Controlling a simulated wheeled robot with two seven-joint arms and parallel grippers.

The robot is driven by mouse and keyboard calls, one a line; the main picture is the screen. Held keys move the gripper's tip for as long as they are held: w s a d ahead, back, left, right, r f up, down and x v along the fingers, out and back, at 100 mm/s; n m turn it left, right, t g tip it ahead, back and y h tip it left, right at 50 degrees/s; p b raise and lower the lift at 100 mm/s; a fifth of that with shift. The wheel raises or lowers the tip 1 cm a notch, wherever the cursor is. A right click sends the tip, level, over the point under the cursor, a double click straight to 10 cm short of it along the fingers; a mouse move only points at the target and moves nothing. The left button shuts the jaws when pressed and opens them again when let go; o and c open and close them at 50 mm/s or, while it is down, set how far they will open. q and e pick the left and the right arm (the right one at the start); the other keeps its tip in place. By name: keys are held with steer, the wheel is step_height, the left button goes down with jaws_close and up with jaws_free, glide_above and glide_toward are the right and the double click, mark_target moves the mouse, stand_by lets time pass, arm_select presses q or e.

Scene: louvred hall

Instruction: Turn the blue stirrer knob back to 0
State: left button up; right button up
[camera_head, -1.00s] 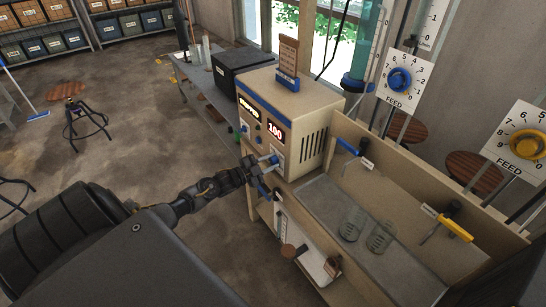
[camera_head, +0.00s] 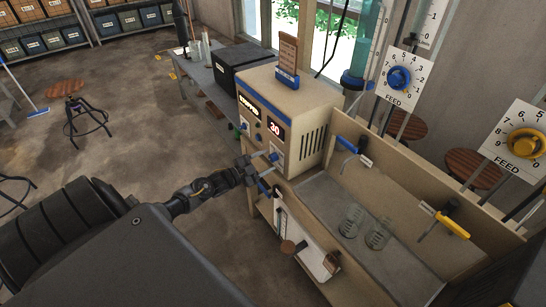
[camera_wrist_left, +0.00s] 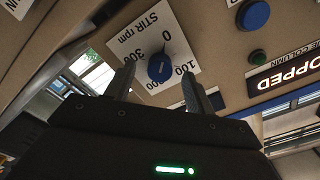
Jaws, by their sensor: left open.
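The blue stirrer knob (camera_wrist_left: 160,68) sits on a white plate marked "STIR rpm" (camera_wrist_left: 135,42) in the left wrist view, seen upside down. My left gripper (camera_wrist_left: 157,85) is open, with one finger on each side of the knob; I cannot tell whether they touch it. A pale mark shows on the knob, but which number it points to is hard to read. In the head view my left gripper (camera_head: 266,163) is at the front of the cream control box (camera_head: 300,97), largely covering the knob. The box's red display (camera_head: 275,129) reads 30. My right gripper is not in view.
A tray (camera_head: 320,198) with glass beakers stands right of the box. Two feed dials, blue (camera_head: 399,78) and yellow (camera_head: 526,144), stand behind. Open floor lies left.

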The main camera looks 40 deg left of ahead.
arm_select(q)
steer(key=p+v, duration=0.1)
steer(key=v, duration=0.3)
steer(key=shift+s+a, duration=0.1)
steer(key=shift+s, duration=0.3)
steer(key=b+v, duration=0.1)
steer(key=v, duration=0.9)
steer(key=shift+s, duration=0.4)
steer(key=shift+a, duration=0.1)
stand_by(0.6)
